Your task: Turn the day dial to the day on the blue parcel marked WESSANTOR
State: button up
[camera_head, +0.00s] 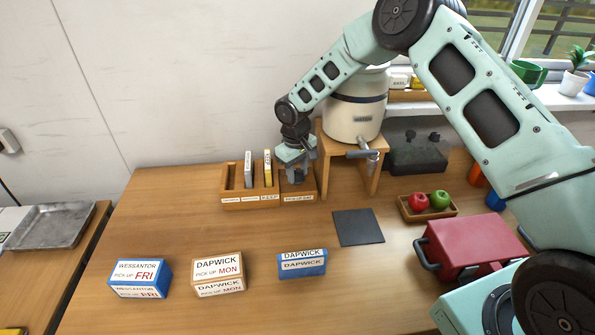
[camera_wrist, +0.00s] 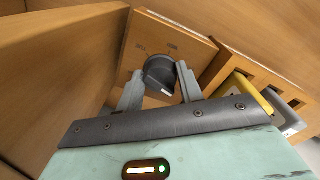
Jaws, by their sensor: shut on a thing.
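The blue parcel (camera_head: 139,279) at the front left reads WESSANTOR, PICK UP FRI. The day dial (camera_wrist: 160,70) is a dark round knob with a pale mark on its lower edge in the wrist view. It sits on a wooden plate (camera_wrist: 189,42) with small labels above it, too small to read surely. My gripper (camera_head: 296,172) is over the dial's box at the back of the table, and hides the dial in the head view. In the wrist view my gripper (camera_wrist: 160,84) is shut on the dial, one finger on each side.
A brown DAPWICK parcel (camera_head: 218,274) reads MON; a blue DAPWICK parcel (camera_head: 302,264) shows no day. A wooden rack (camera_head: 237,192) stands left of the dial. A wooden stand (camera_head: 369,182) with a pale urn (camera_head: 355,112) is close on the right. A dark mat (camera_head: 358,227) lies in front.

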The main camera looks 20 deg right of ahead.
jog(key=shift+f+m+b, duration=0.15)
jog(key=shift+m+b, duration=0.65)
jog(key=shift+b, duration=0.1)
jog(key=shift+r+m+b, duration=0.2)
jog(key=shift+m+b, duration=0.15)
jog(key=shift+m, duration=0.35)
jog(key=o, duration=1)
jog(key=r+b, duration=0.1)
jog(key=r, duration=0.4)
jog(key=r+b, duration=0.1)
jog(key=r, duration=0.5)
jog(key=a+r+b, duration=0.1)
jog(key=r+b, duration=0.1)
jog(key=r, duration=0.4)
jog(key=shift+s+r, duration=0.1)
jog(key=shift+r, duration=0.1)
